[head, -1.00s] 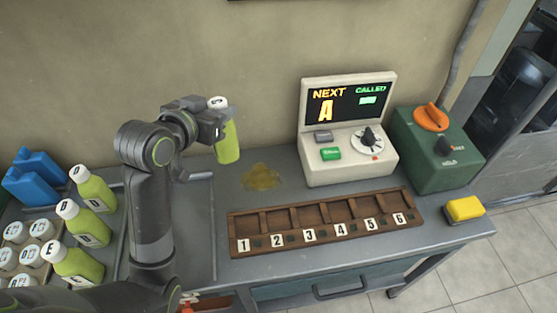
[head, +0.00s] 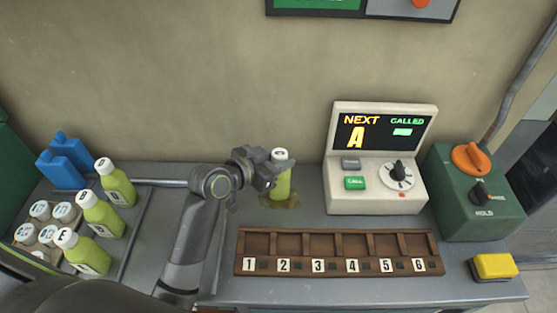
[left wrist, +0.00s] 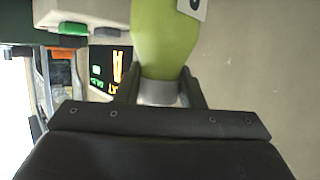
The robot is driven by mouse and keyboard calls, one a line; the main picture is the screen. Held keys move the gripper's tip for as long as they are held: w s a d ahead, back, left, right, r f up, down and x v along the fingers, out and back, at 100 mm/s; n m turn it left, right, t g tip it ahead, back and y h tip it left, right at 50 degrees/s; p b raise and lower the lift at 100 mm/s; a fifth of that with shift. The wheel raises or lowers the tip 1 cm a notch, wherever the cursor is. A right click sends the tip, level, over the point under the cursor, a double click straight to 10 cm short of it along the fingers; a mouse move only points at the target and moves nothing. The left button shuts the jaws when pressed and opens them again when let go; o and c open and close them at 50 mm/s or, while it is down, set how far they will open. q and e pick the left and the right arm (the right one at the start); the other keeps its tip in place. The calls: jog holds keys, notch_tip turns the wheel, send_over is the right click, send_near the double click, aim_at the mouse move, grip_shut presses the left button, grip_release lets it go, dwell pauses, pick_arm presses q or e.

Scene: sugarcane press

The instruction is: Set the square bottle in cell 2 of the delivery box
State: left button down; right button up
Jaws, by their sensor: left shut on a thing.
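My left gripper (head: 268,170) is shut on a green bottle (head: 283,185) with a white cap and holds it upright by its neck. In the left wrist view the green body (left wrist: 163,38) stands out beyond the fingers, with a cut-off white label; its cross-section is hard to tell. The delivery box (head: 340,258) is a brown wooden rack with cells numbered 1 to 6 along its front. Cell 2 (head: 287,243) is second from the left and looks empty. The bottle is behind the box, near cells 1 and 2. My right gripper is out of view.
Three green bottles (head: 101,220) stand at the left, by white-capped items (head: 50,225) and blue packs (head: 70,155). A yellowish puddle (head: 290,201) lies behind the box. A display console (head: 375,185), green machine (head: 465,215) and yellow block (head: 494,266) are at the right.

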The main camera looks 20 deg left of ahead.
pick_arm(q)
jog(key=shift+f, duration=0.1)
jog(key=shift+f, duration=0.2)
jog(key=c, duration=0.9)
grip_release()
jog(key=shift+c, duration=0.2)
